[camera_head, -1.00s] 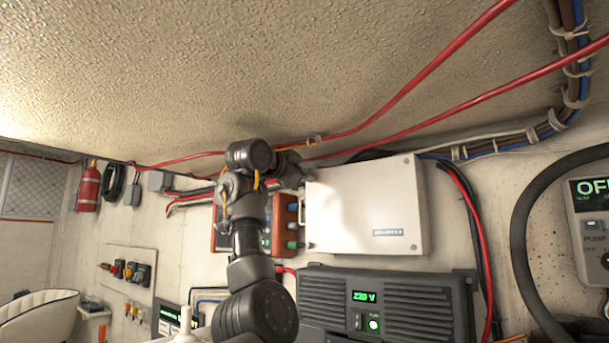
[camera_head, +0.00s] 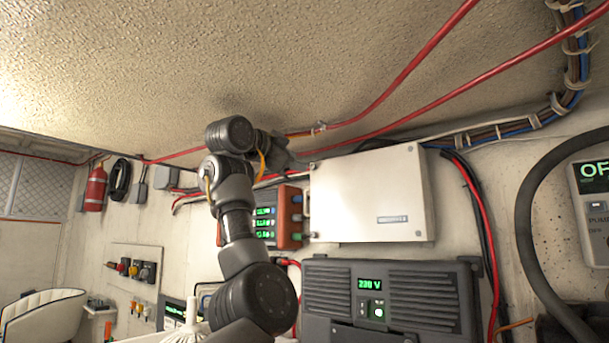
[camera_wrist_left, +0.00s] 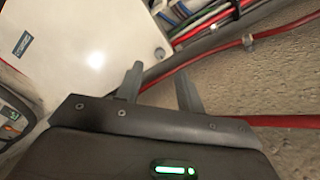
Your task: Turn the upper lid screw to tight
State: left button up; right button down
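The white lid box (camera_head: 365,200) is mounted on the wall right of my left arm, with a small label at its lower right. In the left wrist view, the white lid (camera_wrist_left: 95,45) fills the upper left, and a round grey lid screw (camera_wrist_left: 160,53) shows near its edge. My left gripper (camera_head: 296,160) is at the box's upper left corner. In the wrist view its two fingers (camera_wrist_left: 160,78) are apart with nothing between them, and the screw appears beyond the gap. My right gripper is not in view.
Red pipes (camera_head: 400,85) run along the ceiling just above the box. A dark inverter (camera_head: 390,300) reading 230 V is below it, and an orange-framed meter (camera_head: 290,215) is at its left. Dark cables (camera_head: 470,220) and a thick black hose (camera_head: 525,230) are at its right.

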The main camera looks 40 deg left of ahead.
pick_arm(q)
jog(key=shift+s+d+b, duration=0.2)
jog(key=shift+s+b, duration=0.5)
jog(key=shift+s, duration=1.45)
